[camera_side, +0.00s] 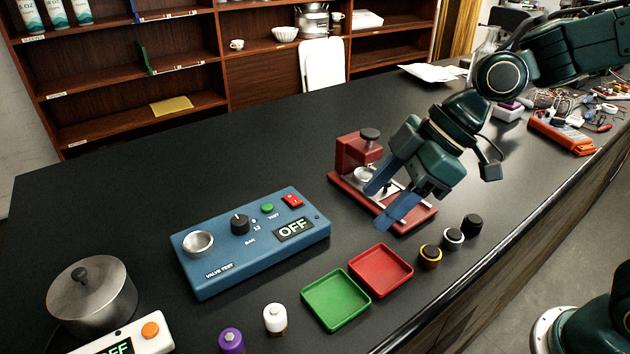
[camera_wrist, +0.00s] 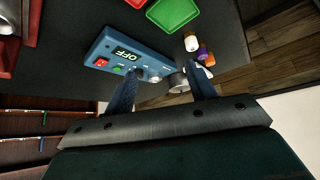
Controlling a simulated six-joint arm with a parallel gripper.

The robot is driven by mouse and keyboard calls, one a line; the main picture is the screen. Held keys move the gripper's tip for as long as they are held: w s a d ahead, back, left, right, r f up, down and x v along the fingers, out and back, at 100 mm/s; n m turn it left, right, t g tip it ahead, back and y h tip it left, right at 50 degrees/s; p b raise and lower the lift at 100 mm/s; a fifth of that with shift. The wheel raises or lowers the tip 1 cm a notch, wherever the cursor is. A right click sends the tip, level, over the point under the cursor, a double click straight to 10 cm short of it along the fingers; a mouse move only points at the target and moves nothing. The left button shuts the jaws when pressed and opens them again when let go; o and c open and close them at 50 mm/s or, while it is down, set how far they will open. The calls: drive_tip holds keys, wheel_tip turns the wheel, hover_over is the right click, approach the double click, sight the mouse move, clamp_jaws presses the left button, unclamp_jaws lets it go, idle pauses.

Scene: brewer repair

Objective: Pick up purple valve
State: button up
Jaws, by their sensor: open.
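The purple valve (camera_side: 231,341) stands on the dark bench at the bottom of the side view, partly cut off by the frame's lower edge. It shows small in the wrist view (camera_wrist: 203,54), just beyond the right fingertip. A white valve (camera_side: 275,318) stands to its right in the side view. My gripper (camera_side: 386,203) is open and empty. It is in front of the red press, well to the upper right of the purple valve. Its two blue fingers also show in the wrist view (camera_wrist: 165,79).
A blue valve tester (camera_side: 250,253) reading OFF lies between my gripper and the left side. A green tray (camera_side: 336,300), a red tray (camera_side: 381,270), several dark-topped valves (camera_side: 452,238) and the red press (camera_side: 350,184) are close by. A metal pot (camera_side: 92,292) stands far left.

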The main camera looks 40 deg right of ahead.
sight(231, 337)
drive_tip(key=w+a+f+n+g+y, duration=0.1)
drive_tip(key=a+f+n+y, duration=0.1)
drive_tip(key=a, duration=0.5)
drive_tip(key=w+a+f+n+g+y, duration=0.1)
drive_tip(key=a+f+n, duration=0.3)
drive_tip(key=a, duration=0.4)
drive_tip(key=shift+f+g+y, duration=0.6)
drive_tip(key=shift+g+y, duration=0.2)
drive_tip(key=shift+y, duration=0.1)
drive_tip(key=shift+a, duration=0.1)
drive_tip(key=shift+x, duration=4.25)
drive_tip(key=shift+f, duration=0.15)
drive_tip(key=shift+x, duration=2.55)
drive_tip(key=shift+s, duration=0.15)
drive_tip(key=shift+c, duration=0.2)
drive_tip(key=c, duration=1.1)
